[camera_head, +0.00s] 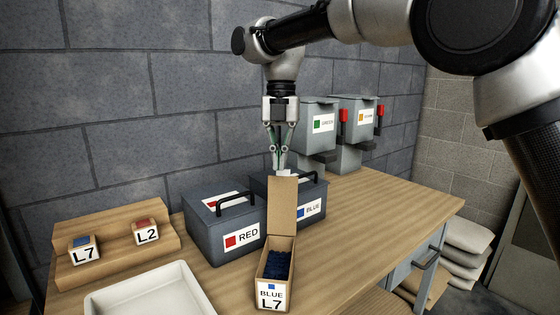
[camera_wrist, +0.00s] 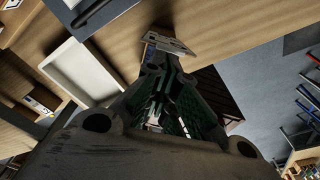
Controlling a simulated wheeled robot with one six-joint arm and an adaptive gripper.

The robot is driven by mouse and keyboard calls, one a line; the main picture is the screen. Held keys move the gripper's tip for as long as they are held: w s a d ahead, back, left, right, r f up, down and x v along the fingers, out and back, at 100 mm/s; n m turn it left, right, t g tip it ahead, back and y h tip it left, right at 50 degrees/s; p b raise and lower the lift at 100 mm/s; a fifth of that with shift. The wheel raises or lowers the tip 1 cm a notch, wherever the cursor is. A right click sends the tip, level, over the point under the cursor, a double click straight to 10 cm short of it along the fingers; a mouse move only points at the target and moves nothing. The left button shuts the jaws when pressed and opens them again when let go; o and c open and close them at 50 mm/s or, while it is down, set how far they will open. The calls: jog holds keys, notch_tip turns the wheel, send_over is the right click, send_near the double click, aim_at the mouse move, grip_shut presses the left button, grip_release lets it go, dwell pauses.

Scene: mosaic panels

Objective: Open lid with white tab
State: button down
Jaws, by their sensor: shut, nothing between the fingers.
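A narrow cardboard box labelled BLUE L7 (camera_head: 271,293) stands near the table's front edge with dark blue pieces (camera_head: 277,265) inside. Its cardboard lid (camera_head: 284,206) stands up, roughly vertical, at the back of the box, so the inside shows. A small white tab (camera_head: 286,173) shows at the lid's upper edge. My gripper (camera_head: 280,165) points down right at this edge, its fingers shut with nothing between them. I cannot tell whether the fingertips touch the tab. In the wrist view my fingertips (camera_wrist: 154,62) are close to a pale labelled piece (camera_wrist: 172,42), only partly visible.
Grey bins labelled RED (camera_head: 240,237) and BLUE (camera_head: 311,210) with black handles stand just behind the box. A white tray (camera_head: 150,293) lies at front left. A wooden stepped stand (camera_head: 115,258) holds blocks L7 (camera_head: 84,250) and L2 (camera_head: 145,232). The table right of the box is clear.

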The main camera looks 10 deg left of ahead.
notch_tip(320, 180, up, 12)
jog(key=w, duration=0.1)
notch_tip(320, 180, down, 7)
jog(key=w+a+m, duration=0.2)
jog(key=w+m, duration=0.1)
jog(key=m, duration=0.8)
jog(key=d+f+m+t+y, duration=0.1)
jog(key=d+f+m+t, duration=0.15)
jog(key=d+m, duration=1)
jog(key=s+d+f+m, duration=0.2)
jog(key=s+d+m, duration=0.15)
jog(key=d, duration=0.75)
jog(key=s+d+f+m, duration=0.2)
jog(key=s+d+m, duration=0.15)
jog(key=d, duration=0.65)
jog(key=s+d+f+m+t, duration=0.3)
jog(key=s+d+m, duration=0.3)
jog(key=s+d, duration=1)
jog(key=d, duration=0.2)
jog(key=shift+s+d+f+h, duration=0.3)
jog(key=shift+s+d+h, duration=0.05)
jog(key=shift+h, duration=0.05)
